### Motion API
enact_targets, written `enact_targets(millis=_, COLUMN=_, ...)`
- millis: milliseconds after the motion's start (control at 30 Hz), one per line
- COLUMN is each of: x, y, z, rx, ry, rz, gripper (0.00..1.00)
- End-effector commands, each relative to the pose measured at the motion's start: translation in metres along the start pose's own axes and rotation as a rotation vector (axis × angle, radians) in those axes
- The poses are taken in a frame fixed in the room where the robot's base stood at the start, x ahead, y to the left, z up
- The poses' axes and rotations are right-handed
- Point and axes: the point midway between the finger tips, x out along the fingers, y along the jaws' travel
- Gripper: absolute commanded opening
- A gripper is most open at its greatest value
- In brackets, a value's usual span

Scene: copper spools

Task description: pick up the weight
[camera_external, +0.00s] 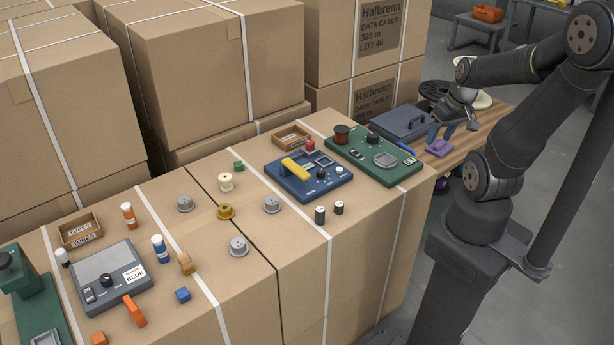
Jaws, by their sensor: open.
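No object is clearly marked as the weight. Small knobbed metal pieces stand on the boxes: a left grey piece (185,204), a right grey piece (271,205), a front grey piece (239,247) and a brass-coloured piece (226,211). Two small dark cylinders with pale tops, a larger one (320,215) and a smaller one (338,208), stand near the front edge. My gripper (452,132) is open at the right, above the wooden surface (488,122). A purple block (439,147) lies just below it; whether they touch is unclear.
A blue panel (290,187) with a yellow handle and a green panel (395,176) stand between my gripper and the metal pieces. A grey switch box (120,262) is at left. Tall cartons (195,75) wall off the back.

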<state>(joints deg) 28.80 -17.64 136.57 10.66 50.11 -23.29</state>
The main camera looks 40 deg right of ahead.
Motion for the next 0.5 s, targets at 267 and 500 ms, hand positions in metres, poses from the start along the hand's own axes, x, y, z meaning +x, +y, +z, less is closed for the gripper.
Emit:
enact_targets(millis=267, x=0.013, y=-0.014, z=-0.021, rx=-0.190, ry=-0.068, rz=-0.060, gripper=0.51)
enact_targets(millis=500, x=0.017, y=-0.051, z=-0.044, rx=-0.502, ry=-0.107, rz=-0.083, gripper=0.51)
